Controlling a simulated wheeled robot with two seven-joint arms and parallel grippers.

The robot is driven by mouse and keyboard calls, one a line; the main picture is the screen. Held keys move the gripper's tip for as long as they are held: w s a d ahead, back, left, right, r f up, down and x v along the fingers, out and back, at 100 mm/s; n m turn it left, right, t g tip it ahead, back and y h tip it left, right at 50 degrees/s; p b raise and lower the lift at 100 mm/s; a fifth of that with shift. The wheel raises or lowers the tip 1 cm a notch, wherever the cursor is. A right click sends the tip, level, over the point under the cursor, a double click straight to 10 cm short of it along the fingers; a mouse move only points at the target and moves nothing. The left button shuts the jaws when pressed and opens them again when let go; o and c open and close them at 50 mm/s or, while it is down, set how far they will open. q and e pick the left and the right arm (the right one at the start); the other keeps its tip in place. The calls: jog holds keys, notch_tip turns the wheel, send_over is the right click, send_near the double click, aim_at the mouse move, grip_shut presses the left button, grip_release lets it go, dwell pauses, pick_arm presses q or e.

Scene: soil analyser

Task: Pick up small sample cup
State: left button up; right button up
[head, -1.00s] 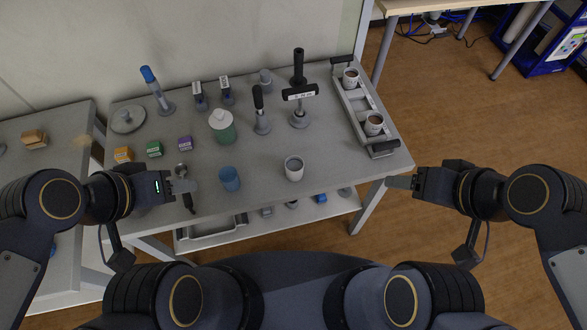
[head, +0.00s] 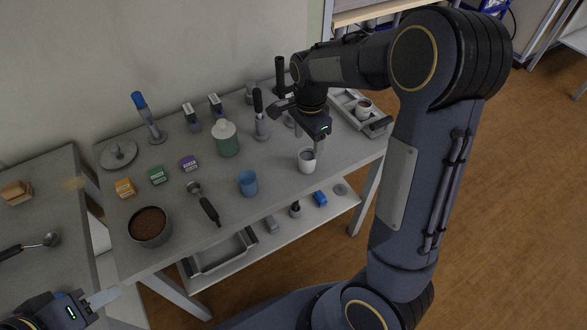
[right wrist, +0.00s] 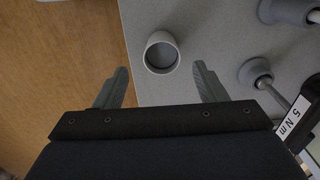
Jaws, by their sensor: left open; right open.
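A small white-grey cup (head: 307,162) stands upright on the grey table near its front edge; its inside looks grey. It also shows in the right wrist view (right wrist: 161,53), ahead of and between the finger lines. My right gripper (head: 318,143) is open and empty, just above and behind the cup, pointing down; I see no contact. In the right wrist view my two fingers (right wrist: 161,72) are spread wide. My left gripper (head: 104,297) is open and empty at the lower left, off the table's front left corner.
A blue cup (head: 248,183) stands left of the white cup. A torque tool (right wrist: 296,125) marked 5 N·m and stands are close on the right in the wrist view. A tray (head: 346,100) with a cup (head: 363,108) lies at the right. A soil pot (head: 149,226) stands front left.

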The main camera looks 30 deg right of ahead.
aim_at(308, 155)
notch_tip(308, 155, down, 7)
jog(key=shift+w+d, duration=0.15)
jog(key=c, duration=1.1)
jog(key=shift+c, duration=0.2)
jog(key=shift+r, duration=0.25)
